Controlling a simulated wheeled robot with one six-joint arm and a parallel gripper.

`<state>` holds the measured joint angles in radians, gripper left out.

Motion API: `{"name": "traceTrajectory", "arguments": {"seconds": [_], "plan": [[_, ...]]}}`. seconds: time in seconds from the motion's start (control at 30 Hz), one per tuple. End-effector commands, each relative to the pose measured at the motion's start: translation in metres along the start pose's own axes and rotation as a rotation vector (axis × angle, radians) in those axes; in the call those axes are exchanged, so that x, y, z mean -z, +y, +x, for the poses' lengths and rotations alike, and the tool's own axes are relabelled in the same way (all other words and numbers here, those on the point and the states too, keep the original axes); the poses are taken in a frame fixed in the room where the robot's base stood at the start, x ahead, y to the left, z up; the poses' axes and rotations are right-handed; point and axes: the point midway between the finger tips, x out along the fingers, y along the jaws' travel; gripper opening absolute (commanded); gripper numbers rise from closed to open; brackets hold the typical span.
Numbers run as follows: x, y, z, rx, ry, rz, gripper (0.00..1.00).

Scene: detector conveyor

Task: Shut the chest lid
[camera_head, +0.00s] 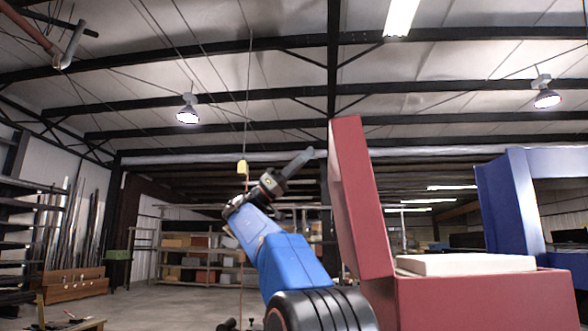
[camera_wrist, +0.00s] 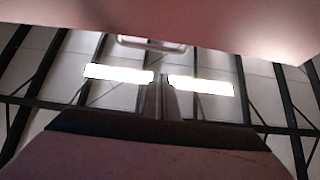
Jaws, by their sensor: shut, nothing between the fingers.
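The red chest (camera_head: 487,303) stands at the right in the head view. Its lid (camera_head: 358,190) is open and stands nearly upright, leaning slightly to the left at the top. My gripper (camera_head: 311,152) is shut and empty, at the left, outer side of the lid near its upper part. The tip is close to the lid; I cannot tell whether it touches. In the wrist view the shut fingers (camera_wrist: 161,95) show against the ceiling, and a reddish surface, likely the lid (camera_wrist: 200,22), fills the top.
A white block (camera_head: 465,264) shows at the chest's opening. A blue frame (camera_head: 507,205) stands behind it at the right. A yellow pendant (camera_head: 242,167) hangs on a cable near my arm. Shelves with boxes (camera_head: 190,258) are far back; the floor at the left is mostly clear.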

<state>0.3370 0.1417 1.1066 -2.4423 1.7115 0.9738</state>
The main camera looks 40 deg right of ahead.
Motion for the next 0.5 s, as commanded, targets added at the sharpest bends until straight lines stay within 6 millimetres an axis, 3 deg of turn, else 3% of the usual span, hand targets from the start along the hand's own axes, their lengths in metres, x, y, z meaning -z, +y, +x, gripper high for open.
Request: {"name": "traceTrajectory", "arguments": {"seconds": [0.2,0.5], "plan": [[-0.018,0.0,0.024,-0.001,0.0,-0.002,0.0],[-0.029,0.0,0.033,0.0,0.0,-0.001,0.0]]}}
